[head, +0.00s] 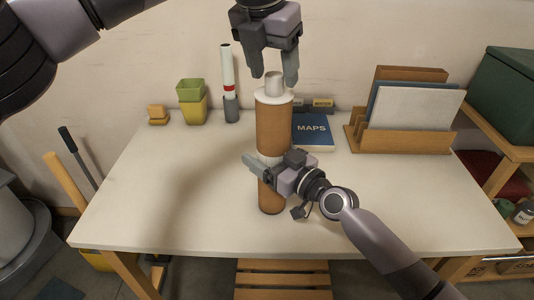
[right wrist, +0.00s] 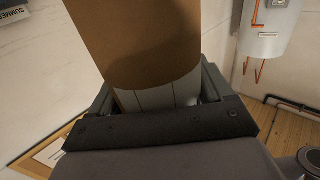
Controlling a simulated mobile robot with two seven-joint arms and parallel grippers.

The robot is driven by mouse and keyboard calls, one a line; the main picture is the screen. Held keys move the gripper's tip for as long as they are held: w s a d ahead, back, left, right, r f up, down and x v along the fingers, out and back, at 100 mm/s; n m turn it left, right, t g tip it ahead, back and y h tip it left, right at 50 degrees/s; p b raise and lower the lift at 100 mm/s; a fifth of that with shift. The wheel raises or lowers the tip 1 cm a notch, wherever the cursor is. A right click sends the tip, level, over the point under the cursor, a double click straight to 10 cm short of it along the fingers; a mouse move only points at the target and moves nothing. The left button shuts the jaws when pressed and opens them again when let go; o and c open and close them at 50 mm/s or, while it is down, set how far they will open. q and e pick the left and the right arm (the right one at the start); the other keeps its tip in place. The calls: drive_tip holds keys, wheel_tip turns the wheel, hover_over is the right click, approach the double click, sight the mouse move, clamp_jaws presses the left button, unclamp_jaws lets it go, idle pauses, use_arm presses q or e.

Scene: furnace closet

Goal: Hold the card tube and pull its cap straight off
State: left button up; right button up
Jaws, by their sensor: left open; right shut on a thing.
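The brown card tube (head: 274,128) stands upright near the middle of the white table. Its pale cap (head: 273,93) with a narrower knob sits on the top end. My right gripper (head: 262,172) is shut around the tube at a white band below the middle. In the right wrist view the tube (right wrist: 140,45) rises between the fingers, and its white band (right wrist: 160,97) lies at the jaws. My left gripper (head: 273,72) is open above the tube, fingers pointing down on either side of the cap's knob. I cannot tell whether they touch it.
A blue MAPS book (head: 312,131) lies just right of the tube. A wooden file rack (head: 405,139) stands at the right. A white roll in a grey holder (head: 231,108), green and yellow pots (head: 193,108) and wooden blocks (head: 157,115) stand at the back left. The front left of the table (head: 160,200) is clear.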

use_arm(q)
drive_tip(key=shift+x, duration=0.8)
use_arm(e)
drive_tip(key=shift+f, duration=0.1)
use_arm(q)
clamp_jaws()
drive_tip(key=shift+r, duration=0.1)
drive_tip(key=shift+r, duration=0.3)
drive_tip(key=shift+r, duration=0.65)
use_arm(e)
drive_tip(key=o, duration=1.1)
